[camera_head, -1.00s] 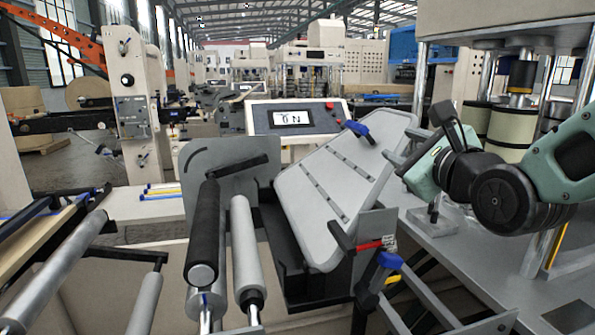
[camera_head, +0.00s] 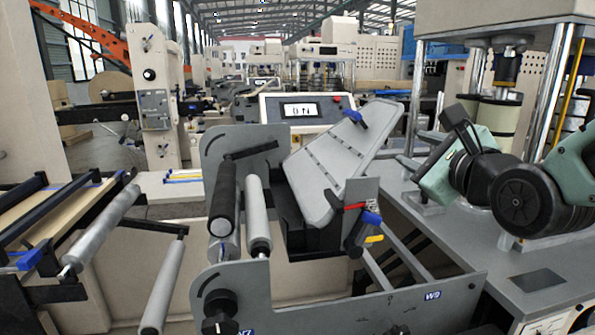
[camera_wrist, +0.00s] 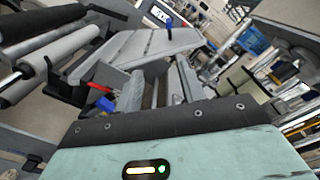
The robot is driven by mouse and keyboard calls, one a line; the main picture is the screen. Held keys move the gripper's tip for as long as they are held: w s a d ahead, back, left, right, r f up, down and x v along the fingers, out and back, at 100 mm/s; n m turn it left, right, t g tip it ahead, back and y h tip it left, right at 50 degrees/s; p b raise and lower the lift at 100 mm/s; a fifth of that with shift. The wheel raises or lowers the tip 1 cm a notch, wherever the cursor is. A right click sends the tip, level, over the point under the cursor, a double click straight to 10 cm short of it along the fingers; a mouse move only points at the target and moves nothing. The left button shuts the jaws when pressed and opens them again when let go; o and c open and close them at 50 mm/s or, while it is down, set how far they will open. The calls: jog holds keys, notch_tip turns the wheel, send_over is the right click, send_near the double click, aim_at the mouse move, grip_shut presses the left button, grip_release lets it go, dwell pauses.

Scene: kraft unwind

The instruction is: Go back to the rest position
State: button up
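My gripper (camera_head: 417,150) is at the right in the head view, at the end of my green and black arm. Its two grey fingers point left and stand apart, with nothing seen between them. It is held above the grey machine table, to the right of the tilted grey panel (camera_head: 335,165) and apart from it.
Grey and black rollers (camera_head: 222,200) stand left of the panel. A control box (camera_head: 300,112) with a lit display is behind it. A press with steel columns (camera_head: 550,90) rises at the right, close to my arm. A grey side plate (camera_head: 330,300) crosses the front.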

jog(key=s+a+f+n+g, duration=0.45)
jog(key=s+f+n, duration=0.2)
jog(key=n, duration=0.25)
jog(key=s+a+f+n+g, duration=0.3)
jog(key=s+f+n+g, duration=0.2)
jog(key=f+n, duration=0.3)
jog(key=s+f+n+g+h, duration=0.1)
jog(key=s+f+n+g, duration=0.1)
jog(key=s+n, duration=0.5)
jog(key=s+d+f+n+g+h, duration=0.1)
jog(key=s+f+n+g+h, duration=0.1)
jog(key=s+n+g, duration=0.3)
jog(key=s+f+n, duration=0.1)
jog(key=s+n, duration=0.2)
jog(key=shift+s+d, duration=0.15)
jog(key=shift+d, duration=0.15)
jog(key=shift+g, duration=0.25)
